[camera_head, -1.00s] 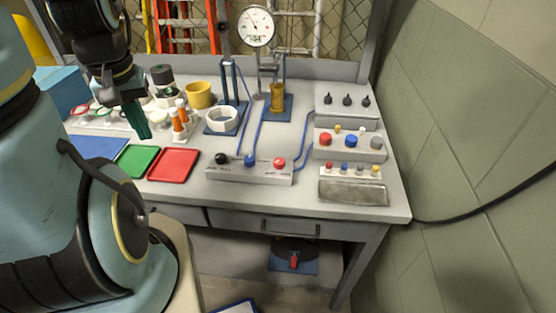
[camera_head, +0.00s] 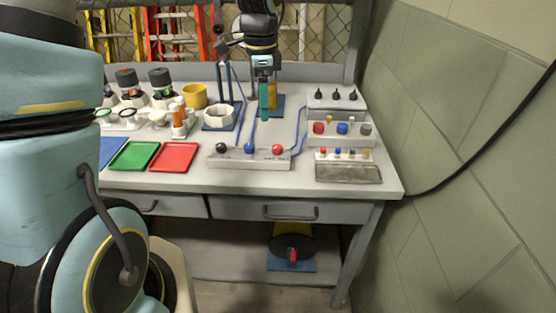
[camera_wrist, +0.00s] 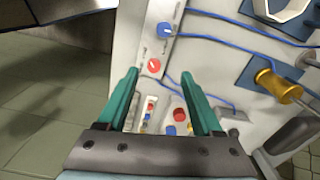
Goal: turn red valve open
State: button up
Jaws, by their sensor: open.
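The red valve (camera_head: 278,149) is a round red knob at the right end of a white panel (camera_head: 230,161) near the bench's front edge. My gripper (camera_head: 264,104) hangs above the bench, behind and above the red valve, pointing down. In the wrist view my gripper (camera_wrist: 165,88) has its two green fingers apart with nothing between them. It does not touch the valve.
A blue knob (camera_head: 250,148) and a black knob (camera_head: 222,147) share the panel. Blue hoses run behind it. Stepped blocks with coloured knobs (camera_head: 342,128) stand to the right. A red tray (camera_head: 174,157) and a green tray (camera_head: 134,156) lie left. A yellow spool (camera_wrist: 278,86) stands behind.

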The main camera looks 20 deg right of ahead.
aim_at(277, 146)
jog(key=d+f, duration=0.1)
jog(key=f, duration=0.2)
jog(key=s+d+f+m+p, duration=0.1)
jog(key=f, duration=0.3)
jog(key=d+f+m+p, duration=0.1)
jog(key=f, duration=0.3)
jog(key=shift+s, duration=0.35)
jog(key=shift+c, duration=0.2)
grip_shut()
